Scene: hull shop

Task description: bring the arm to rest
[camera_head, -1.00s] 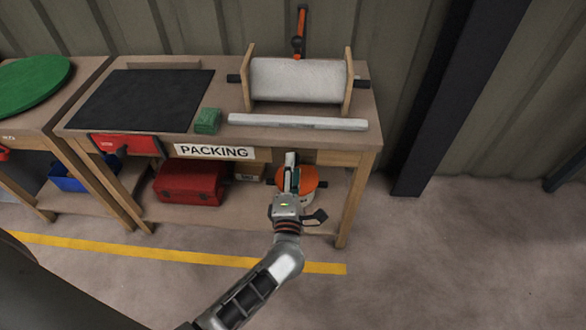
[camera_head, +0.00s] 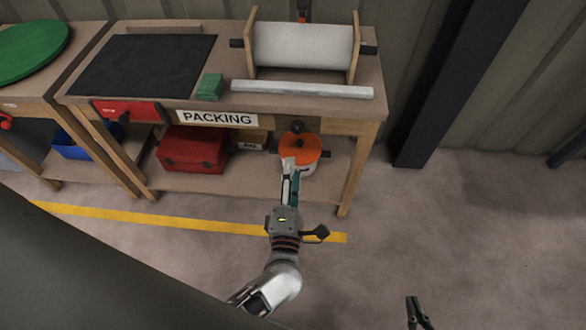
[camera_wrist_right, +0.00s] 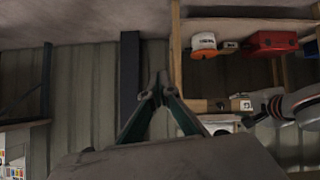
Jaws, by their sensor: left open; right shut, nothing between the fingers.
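My left gripper (camera_head: 289,165) is open and empty, in front of the packing bench's lower shelf. In the head view its fingertips overlap the edge of the orange-topped white pot (camera_head: 312,150); I cannot tell the gap. The left arm reaches up from the bottom of the head view. My right gripper (camera_head: 418,312) is shut with nothing in it, low over the floor area at the bottom right of the head view. Its fingertips meet in the right wrist view (camera_wrist_right: 160,82), where my left arm shows at the right.
The packing bench (camera_head: 330,104) carries a dark mat (camera_head: 145,65), a white roll (camera_head: 303,45) and a green block (camera_head: 210,86). A red toolbox (camera_head: 193,149) sits on its lower shelf. A dark post (camera_head: 440,85) stands to the right. Floor at right is clear.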

